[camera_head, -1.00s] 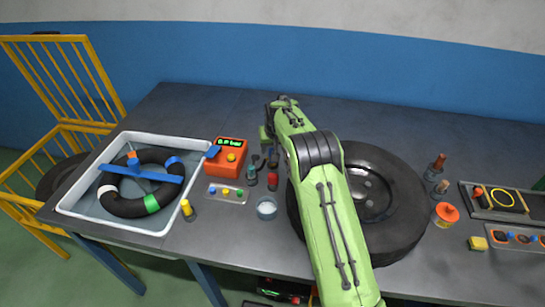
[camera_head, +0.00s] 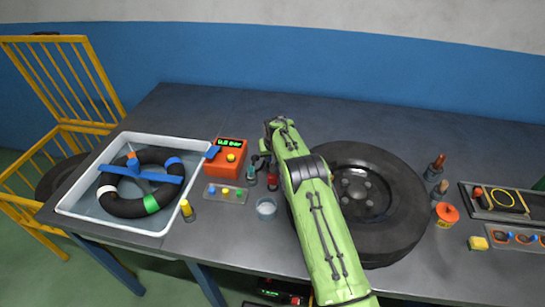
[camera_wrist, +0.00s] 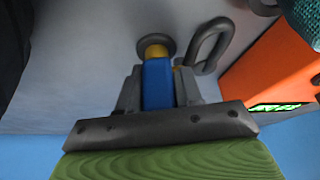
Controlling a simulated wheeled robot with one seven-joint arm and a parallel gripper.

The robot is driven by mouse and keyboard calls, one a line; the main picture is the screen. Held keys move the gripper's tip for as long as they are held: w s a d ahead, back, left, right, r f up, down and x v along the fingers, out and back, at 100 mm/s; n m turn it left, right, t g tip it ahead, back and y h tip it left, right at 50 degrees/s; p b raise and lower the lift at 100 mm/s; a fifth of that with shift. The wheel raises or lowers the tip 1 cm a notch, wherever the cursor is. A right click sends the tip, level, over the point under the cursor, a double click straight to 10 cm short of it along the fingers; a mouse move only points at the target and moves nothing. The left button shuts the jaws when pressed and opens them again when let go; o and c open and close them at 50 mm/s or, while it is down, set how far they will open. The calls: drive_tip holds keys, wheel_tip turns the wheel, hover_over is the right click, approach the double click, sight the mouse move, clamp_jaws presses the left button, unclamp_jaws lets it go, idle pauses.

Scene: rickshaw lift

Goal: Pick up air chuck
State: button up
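In the wrist view a blue block-shaped part (camera_wrist: 158,84) with a yellow end (camera_wrist: 156,52) lies between the two grey fingers of my gripper (camera_wrist: 158,92). I take it to be the air chuck, though its shape is only partly seen. A grey round disc shows around the yellow end. The fingers stand close on both sides of the blue part; whether they press on it is unclear. In the head view my arm hides the fingertips and this part.
An orange gauge box (camera_head: 225,158) with a green display stands left of my arm. A dark hook-shaped loop (camera_wrist: 211,46) lies beside the fingers. A tire (camera_head: 385,215) lies to the right, and a white water tray (camera_head: 75,200) stands left. The rear table is clear.

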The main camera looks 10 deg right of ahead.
drive_tip(key=shift+c, duration=1.4)
wheel_tip(320, 180, up, 10)
drive_tip(key=shift+r+p, duration=0.1)
drive_tip(key=shift+p, duration=0.55)
